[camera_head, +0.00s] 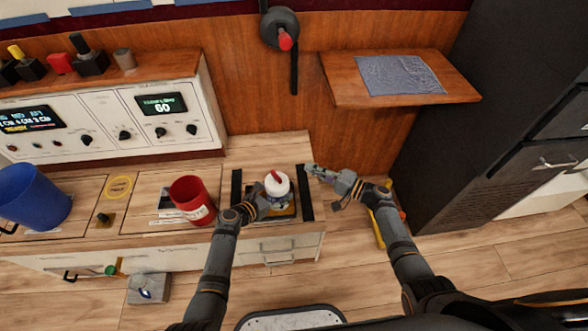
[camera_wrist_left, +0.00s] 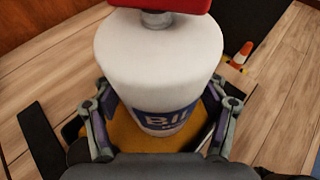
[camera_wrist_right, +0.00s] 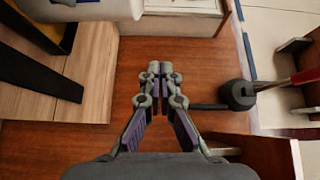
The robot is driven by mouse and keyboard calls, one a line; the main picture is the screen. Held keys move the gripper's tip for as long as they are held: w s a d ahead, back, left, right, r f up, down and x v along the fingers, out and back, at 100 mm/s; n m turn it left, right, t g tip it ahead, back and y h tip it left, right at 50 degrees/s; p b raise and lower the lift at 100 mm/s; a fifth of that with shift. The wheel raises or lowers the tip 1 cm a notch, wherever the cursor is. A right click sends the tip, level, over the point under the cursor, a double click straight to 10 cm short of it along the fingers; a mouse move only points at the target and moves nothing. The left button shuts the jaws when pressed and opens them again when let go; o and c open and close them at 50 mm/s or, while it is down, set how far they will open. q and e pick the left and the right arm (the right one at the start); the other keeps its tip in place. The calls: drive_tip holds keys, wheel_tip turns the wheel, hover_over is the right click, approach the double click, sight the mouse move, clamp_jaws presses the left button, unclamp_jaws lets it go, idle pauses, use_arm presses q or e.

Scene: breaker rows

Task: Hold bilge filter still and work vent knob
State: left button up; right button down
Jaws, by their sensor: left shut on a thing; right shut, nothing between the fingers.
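The bilge filter (camera_head: 278,188) is a white, upright canister with a blue label, on the counter between two black bars. The left wrist view shows its white body (camera_wrist_left: 155,60) close up, with the label partly legible. The red vent knob (camera_wrist_left: 160,5) sits on top, cut off by the frame edge; it shows small in the head view (camera_head: 277,176). My left gripper (camera_wrist_left: 163,115) is shut on the filter's body, one finger on each side. My right gripper (camera_head: 311,170) is shut and empty, right of the filter and apart from the knob; its fingertips meet in the right wrist view (camera_wrist_right: 155,70).
A red cup (camera_head: 190,198) stands left of my left gripper, and a blue bucket (camera_head: 32,197) is farther left. A control panel (camera_head: 105,120) stands behind. A wooden shelf (camera_head: 350,98) with a grey cloth (camera_head: 400,75) juts out above my right gripper.

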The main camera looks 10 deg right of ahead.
sight(281, 179)
drive_tip(key=s+d+m+t+h, duration=0.2)
drive_tip(key=s+d, duration=0.1)
drive_tip(key=s, duration=0.5)
drive_tip(key=w+a, duration=0.5)
drive_tip(key=a, duration=0.5)
drive_tip(key=shift+a+f, duration=0.2)
drive_tip(key=shift+a, duration=0.15)
drive_tip(key=shift+s, duration=0.1)
drive_tip(key=shift+s+a, duration=0.45)
drive_tip(key=shift+a, duration=0.1)
drive_tip(key=shift+d, duration=0.1)
